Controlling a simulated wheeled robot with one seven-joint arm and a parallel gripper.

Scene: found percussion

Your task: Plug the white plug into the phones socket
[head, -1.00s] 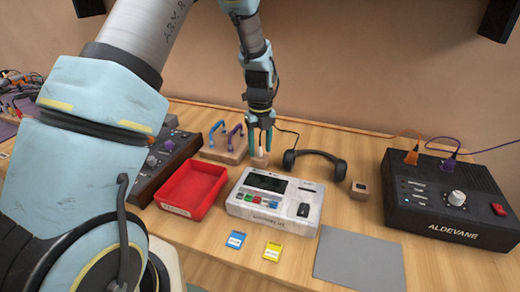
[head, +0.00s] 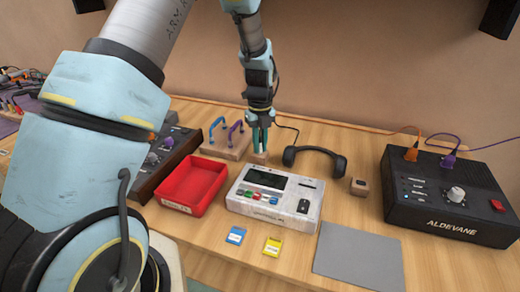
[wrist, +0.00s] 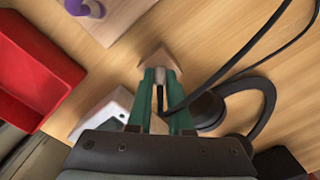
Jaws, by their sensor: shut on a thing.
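My gripper (head: 260,147) points down over a small wooden block (head: 254,158), its green fingers shut on the white plug. In the wrist view the plug is mostly hidden between the fingers of my gripper (wrist: 160,78), right by the wooden block (wrist: 160,57). A black cable runs from there towards the black headphones (head: 314,155), which lie to the right on the table. A white device (head: 273,199) with a dark screen stands in front of my gripper. The phones socket cannot be made out in either view.
A red tray (head: 170,202) is left of the white device. A rack with blue and purple handles (head: 224,150) stands left of my gripper. Blue (head: 236,235) and yellow (head: 273,246) cards and a grey mat (head: 358,257) lie in front.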

